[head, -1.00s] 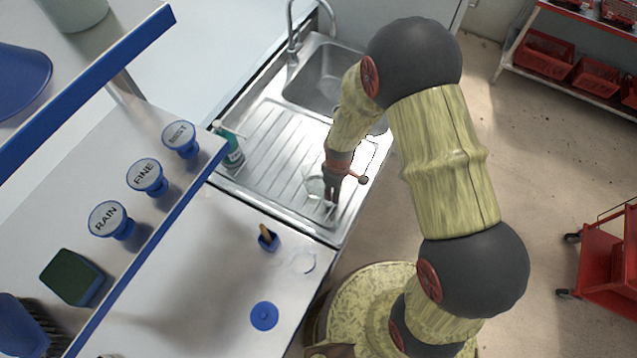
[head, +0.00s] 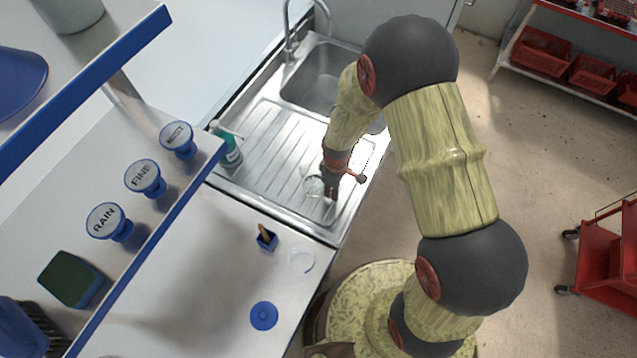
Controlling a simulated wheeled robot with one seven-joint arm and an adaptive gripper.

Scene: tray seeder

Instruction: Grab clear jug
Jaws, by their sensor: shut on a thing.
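The clear jug (head: 314,187) stands on the ribbed steel draining board (head: 262,160), at its lower right part. It is see-through and small in the head view, so its outline is faint. My gripper (head: 331,192) reaches down from above at the right side of the jug. Its fingers are shut on the jug, and they partly hide its right side. I cannot tell whether the jug's base still touches the board.
A green bottle (head: 231,152) stands at the board's left edge; the sink basin (head: 320,80) and tap (head: 290,45) lie beyond. On the near worktop are a small blue holder (head: 267,240), a clear ring (head: 302,262) and a blue disc (head: 264,316). A shelf with labelled blue knobs (head: 143,178) is at left.

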